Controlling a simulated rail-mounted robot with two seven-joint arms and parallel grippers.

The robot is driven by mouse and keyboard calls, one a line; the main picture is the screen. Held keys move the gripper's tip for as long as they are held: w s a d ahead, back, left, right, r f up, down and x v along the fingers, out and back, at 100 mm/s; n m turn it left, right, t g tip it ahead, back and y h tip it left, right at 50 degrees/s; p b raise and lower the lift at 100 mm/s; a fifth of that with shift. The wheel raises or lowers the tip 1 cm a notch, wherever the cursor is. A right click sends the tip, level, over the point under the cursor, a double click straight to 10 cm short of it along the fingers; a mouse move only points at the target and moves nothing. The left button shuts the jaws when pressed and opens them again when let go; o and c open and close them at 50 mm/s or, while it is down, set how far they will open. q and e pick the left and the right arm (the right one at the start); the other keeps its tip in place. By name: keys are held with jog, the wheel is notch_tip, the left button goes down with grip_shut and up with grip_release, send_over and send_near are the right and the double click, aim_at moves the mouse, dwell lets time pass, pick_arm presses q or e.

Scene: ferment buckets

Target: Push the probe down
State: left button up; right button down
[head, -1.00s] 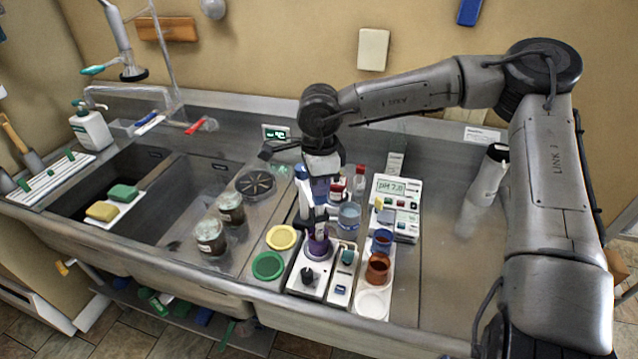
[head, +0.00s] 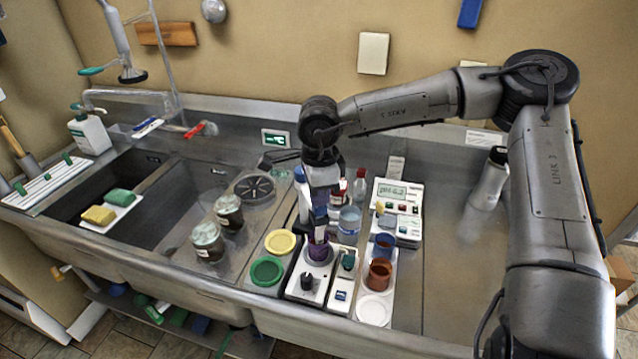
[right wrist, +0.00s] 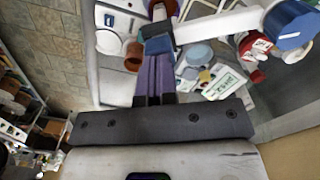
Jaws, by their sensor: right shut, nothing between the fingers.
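My right gripper (head: 319,228) is shut and empty, pointing down over the purple beaker (head: 320,248) on the white stirrer unit (head: 306,285). In the right wrist view its purple-grey fingers (right wrist: 154,62) reach to a blue block (right wrist: 157,40) at the end of a white holder arm (right wrist: 220,24). This block appears to be the probe's head. The tips look close to it or touching; I cannot tell which. The probe's lower part is hidden. My left gripper is not in view.
A pH meter (head: 397,200), blue cup (head: 384,244) and brown cup (head: 380,272) stand right of the stirrer. Yellow (head: 280,242) and green (head: 267,271) lids lie left. Two jars (head: 208,242) stand further left. The counter at right is mostly clear.

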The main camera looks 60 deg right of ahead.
jog(key=shift+r+p, duration=1.1)
jog(key=shift+r, duration=1.4)
